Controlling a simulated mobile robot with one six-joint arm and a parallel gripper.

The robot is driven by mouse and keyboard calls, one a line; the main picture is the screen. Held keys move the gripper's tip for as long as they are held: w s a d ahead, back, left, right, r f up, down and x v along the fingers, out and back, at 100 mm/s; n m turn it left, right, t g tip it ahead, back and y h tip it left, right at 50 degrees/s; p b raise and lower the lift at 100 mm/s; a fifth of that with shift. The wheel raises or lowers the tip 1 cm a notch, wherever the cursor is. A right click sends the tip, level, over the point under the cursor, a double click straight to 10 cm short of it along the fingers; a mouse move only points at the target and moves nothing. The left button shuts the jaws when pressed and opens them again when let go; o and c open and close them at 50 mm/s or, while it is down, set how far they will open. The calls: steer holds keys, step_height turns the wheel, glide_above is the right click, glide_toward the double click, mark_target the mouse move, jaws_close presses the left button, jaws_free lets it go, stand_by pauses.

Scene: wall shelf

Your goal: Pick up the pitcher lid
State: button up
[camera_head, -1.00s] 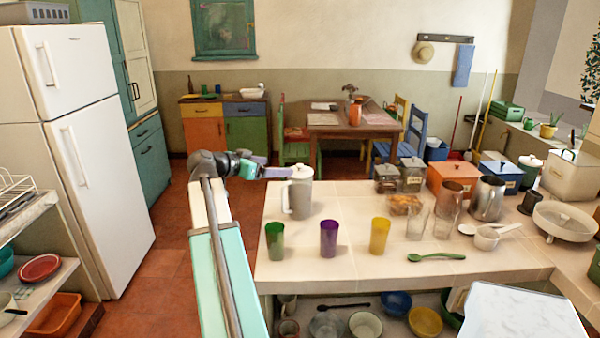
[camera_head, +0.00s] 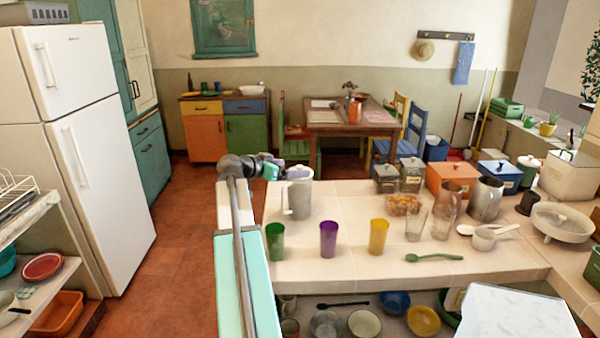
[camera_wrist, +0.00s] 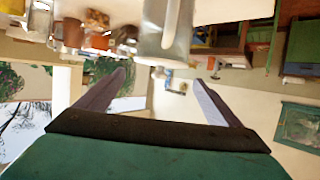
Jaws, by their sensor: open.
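The pitcher lid (camera_wrist: 163,62) is a pale rim on top of the grey-white pitcher (camera_head: 298,201), which stands upright near the left end of the counter. In the head view my gripper (camera_head: 284,173) is at the height of the pitcher's top, and partly hides the lid. In the wrist view, which is upside down, my gripper (camera_wrist: 160,78) is open, with one finger on each side of the lid's line. The pitcher (camera_wrist: 168,25) shows there beyond the fingertips, handle facing the camera. I cannot tell whether the fingers touch the lid.
A green cup (camera_head: 275,242), a purple cup (camera_head: 328,239) and a yellow cup (camera_head: 378,237) stand along the counter's front. Clear glasses, a metal jug (camera_head: 485,198) and boxes are to the right. The counter (camera_head: 345,200) is bare just right of the pitcher.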

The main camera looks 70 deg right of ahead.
mark_target(298, 166)
steer(key=shift+s+d+p, duration=0.15)
steer(key=shift+d+p, duration=0.2)
steer(key=shift+d, duration=0.05)
steer(key=p+x, duration=0.1)
steer(key=x, duration=0.2)
steer(key=shift+d+p, duration=0.3)
steer(key=shift+p, duration=0.1)
steer(key=shift+s+d+f, duration=0.2)
steer(key=shift+d+f, duration=0.05)
steer(key=shift+d, duration=0.05)
steer(key=shift+a, duration=0.1)
jaws_close()
